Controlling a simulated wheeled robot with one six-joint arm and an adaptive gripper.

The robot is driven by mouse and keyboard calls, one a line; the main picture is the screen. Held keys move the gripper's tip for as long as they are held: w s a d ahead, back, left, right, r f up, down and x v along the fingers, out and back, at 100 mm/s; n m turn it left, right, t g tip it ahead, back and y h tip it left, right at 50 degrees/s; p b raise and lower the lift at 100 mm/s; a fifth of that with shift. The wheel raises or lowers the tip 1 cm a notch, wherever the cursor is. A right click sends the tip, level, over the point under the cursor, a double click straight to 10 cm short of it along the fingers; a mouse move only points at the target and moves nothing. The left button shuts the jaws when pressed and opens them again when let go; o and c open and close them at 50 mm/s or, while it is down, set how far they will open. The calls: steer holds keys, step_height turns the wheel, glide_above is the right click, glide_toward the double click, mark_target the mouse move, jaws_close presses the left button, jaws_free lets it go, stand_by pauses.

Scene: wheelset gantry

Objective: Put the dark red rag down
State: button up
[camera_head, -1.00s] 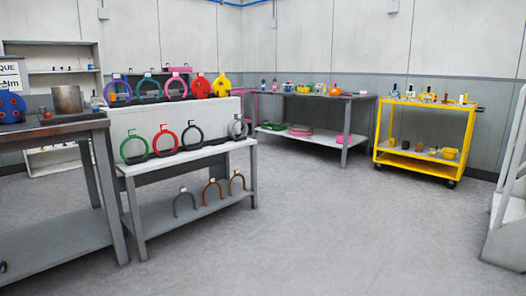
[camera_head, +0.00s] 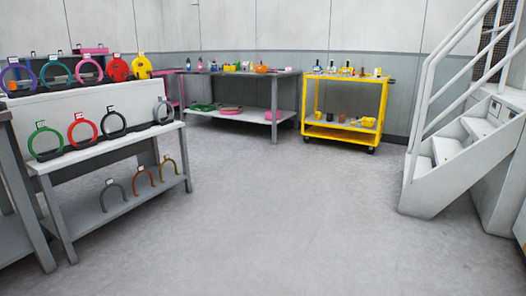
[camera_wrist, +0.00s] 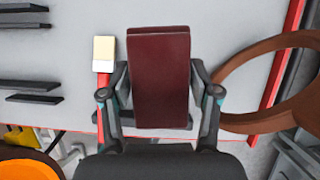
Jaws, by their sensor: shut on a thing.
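The dark red rag (camera_wrist: 159,80) shows in the wrist view as a flat folded block, upright in the middle of the picture. My gripper (camera_wrist: 160,100) is shut on it, with one finger at each side of the rag. The rag hides part of what lies behind it. Neither the rag nor my gripper shows in the head view.
A rack (camera_head: 110,157) with several coloured rings stands at left. A grey workbench (camera_head: 243,75) and a yellow cart (camera_head: 343,132) with small items stand at the back. White stairs (camera_head: 460,150) rise at right. The middle floor (camera_head: 260,215) is clear.

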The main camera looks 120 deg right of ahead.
steer(key=shift+n+g+y+p, duration=0.3)
steer(key=shift+n+p, duration=0.4)
steer(key=shift+n, duration=0.4)
steer(key=shift+f+n+g+p, duration=0.1)
steer(key=shift+n+g+p, duration=0.3)
steer(key=shift+n, duration=0.7)
steer(key=shift+y, duration=0.3)
step_height(320, 180, down, 10)
steer(key=b, duration=0.4)
steer(key=shift+f+b, duration=0.15)
steer(key=shift+b, duration=0.15)
steer(key=o, duration=1.3)
steer(key=p+v, duration=0.4)
steer(key=v, duration=0.8)
steer(key=shift+s, duration=0.15)
